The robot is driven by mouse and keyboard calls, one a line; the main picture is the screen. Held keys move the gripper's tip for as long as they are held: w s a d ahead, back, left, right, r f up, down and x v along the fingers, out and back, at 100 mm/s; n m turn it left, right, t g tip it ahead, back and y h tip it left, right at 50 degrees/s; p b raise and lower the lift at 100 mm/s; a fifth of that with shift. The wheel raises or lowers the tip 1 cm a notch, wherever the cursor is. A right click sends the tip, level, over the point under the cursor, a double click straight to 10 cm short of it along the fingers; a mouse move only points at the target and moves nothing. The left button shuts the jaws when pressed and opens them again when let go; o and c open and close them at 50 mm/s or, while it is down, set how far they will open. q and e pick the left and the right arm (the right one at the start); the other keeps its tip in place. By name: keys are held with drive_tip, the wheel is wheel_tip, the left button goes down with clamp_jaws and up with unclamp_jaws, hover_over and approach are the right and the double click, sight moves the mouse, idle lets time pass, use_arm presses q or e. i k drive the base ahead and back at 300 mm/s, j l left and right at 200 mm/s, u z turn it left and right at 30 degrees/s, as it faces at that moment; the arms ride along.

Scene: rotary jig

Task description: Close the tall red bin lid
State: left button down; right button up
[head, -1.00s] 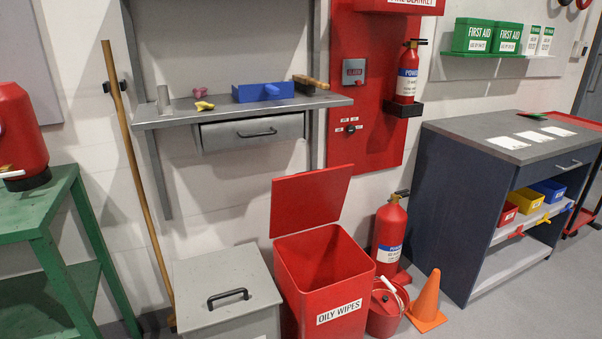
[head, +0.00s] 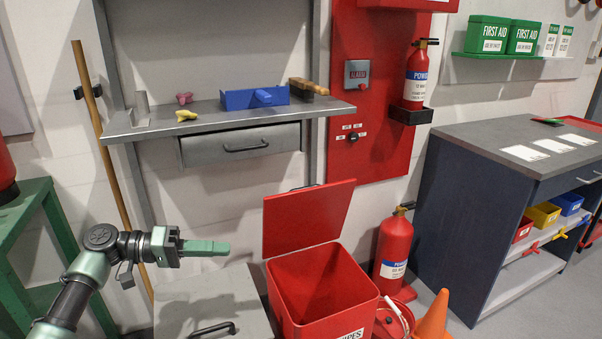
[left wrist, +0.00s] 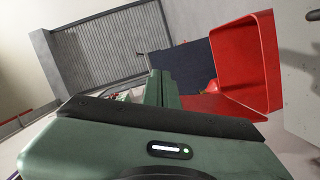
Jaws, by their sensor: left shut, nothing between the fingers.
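The tall red bin (head: 318,291), marked with a white label, stands on the floor in the middle of the head view. Its red lid (head: 308,218) is open and tilted up at the back. My left gripper (head: 222,248) is shut and empty, pointing right, to the left of the lid and apart from it. In the left wrist view the shut fingers (left wrist: 161,88) show in the middle, with the red bin (left wrist: 271,60) to their right. My right gripper is not in view.
A grey lidded bin (head: 205,298) stands left of the red bin, below my left gripper. A fire extinguisher (head: 394,246), a red bucket (head: 392,322) and an orange cone (head: 434,318) stand to the right. A grey shelf (head: 225,116) hangs behind.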

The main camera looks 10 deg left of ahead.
sight(303, 217)
drive_tip(key=i, duration=1.05)
